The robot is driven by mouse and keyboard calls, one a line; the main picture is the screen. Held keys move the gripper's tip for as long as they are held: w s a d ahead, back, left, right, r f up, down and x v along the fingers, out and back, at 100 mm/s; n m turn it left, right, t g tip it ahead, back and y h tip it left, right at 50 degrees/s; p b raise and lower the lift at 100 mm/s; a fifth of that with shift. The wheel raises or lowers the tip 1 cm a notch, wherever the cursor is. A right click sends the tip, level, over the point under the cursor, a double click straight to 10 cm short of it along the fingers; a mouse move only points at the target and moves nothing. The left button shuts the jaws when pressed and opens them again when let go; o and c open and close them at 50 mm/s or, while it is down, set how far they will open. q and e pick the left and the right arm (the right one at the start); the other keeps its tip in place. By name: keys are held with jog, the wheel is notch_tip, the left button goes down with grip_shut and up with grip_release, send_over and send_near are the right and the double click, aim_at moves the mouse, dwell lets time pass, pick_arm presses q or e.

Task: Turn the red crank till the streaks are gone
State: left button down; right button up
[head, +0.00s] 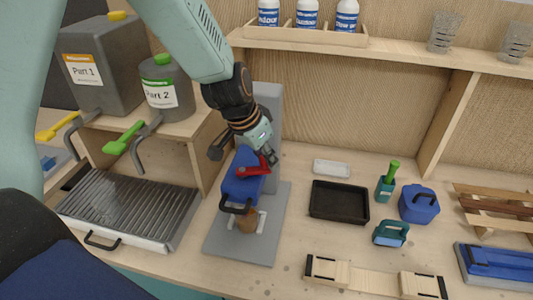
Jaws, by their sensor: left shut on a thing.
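The red crank (251,171) sits on the upper side of a blue mixing head on a grey stand (268,110). My left gripper (268,158) reaches down from the upper left and is shut on the red crank, hiding part of it. Below the blue head (240,187), a brown cup (247,221) stands on the grey base plate (222,238). The cup's contents are hidden, so I cannot see any streaks. My right gripper is not in view.
Grey containers labelled Part 1 (100,65) and Part 2 (169,92) stand on a raised shelf at left. A ribbed tray (130,203) lies below. A black tray (338,201), small blue-green tools and a wooden mould (375,280) lie right of the stand.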

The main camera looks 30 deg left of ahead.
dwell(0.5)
pick_arm(q)
jog(key=c, duration=1.1)
grip_release()
jog(key=shift+a, duration=0.15)
jog(key=shift+s+r, duration=0.1)
jog(key=shift+r, duration=0.3)
jog(key=v, duration=1.1)
jog(key=shift+s, duration=0.25)
